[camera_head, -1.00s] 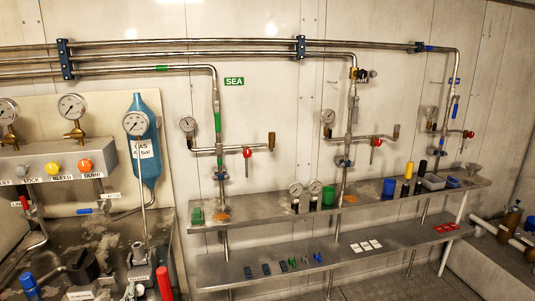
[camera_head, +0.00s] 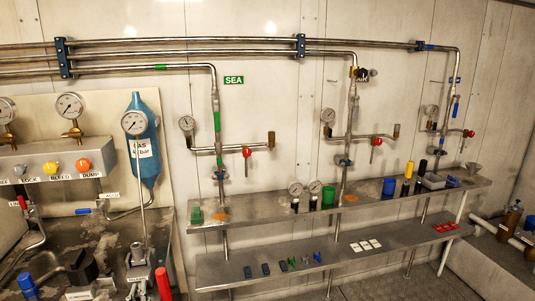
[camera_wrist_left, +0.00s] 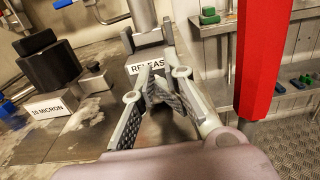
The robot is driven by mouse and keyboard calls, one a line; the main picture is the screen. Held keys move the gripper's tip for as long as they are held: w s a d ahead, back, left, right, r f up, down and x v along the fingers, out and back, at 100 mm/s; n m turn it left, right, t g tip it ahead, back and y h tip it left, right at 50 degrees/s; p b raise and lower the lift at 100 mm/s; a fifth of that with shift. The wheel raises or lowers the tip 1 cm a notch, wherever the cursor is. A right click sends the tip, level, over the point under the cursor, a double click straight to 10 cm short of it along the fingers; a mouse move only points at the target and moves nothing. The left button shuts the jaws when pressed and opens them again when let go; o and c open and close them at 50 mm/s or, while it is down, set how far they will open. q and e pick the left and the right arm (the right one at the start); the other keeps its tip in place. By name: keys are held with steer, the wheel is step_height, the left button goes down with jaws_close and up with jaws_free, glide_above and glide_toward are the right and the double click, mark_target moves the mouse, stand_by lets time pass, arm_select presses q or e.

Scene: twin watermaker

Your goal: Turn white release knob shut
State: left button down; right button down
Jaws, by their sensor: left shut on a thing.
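The RELEASE label (camera_wrist_left: 147,66) stands on the grey bench just beyond my left fingers in the left wrist view. My left gripper (camera_wrist_left: 157,94) is low over the bench, its two padded fingers closed in around something beside this label. The white release knob is hidden between the fingers, so its turn angle cannot be read. In the head view this spot is at the bottom left, by the metal pump block (camera_head: 137,254), and the gripper is hard to make out there. My right gripper is not in view.
A red upright handle (camera_wrist_left: 260,55) stands close to the right of my left gripper; it also shows in the head view (camera_head: 163,284). A black knob (camera_wrist_left: 50,62) by the 10 MICRON label (camera_wrist_left: 58,105) is on the left. Shelves (camera_head: 300,203) run along the wall.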

arm_select(q)
steer(key=shift+d, duration=0.2)
steer(key=shift+w+d+r+p, duration=0.1)
steer(key=shift+d+r+p, duration=0.1)
steer(key=shift+p, duration=0.2)
steer(key=shift+a+p+v, duration=0.1)
steer(key=shift+p+v, duration=0.2)
steer(key=shift+v, duration=1.2)
steer(key=shift+a+p+v, duration=0.15)
steer(key=shift+p+v, duration=0.15)
steer(key=shift+v, duration=1.25)
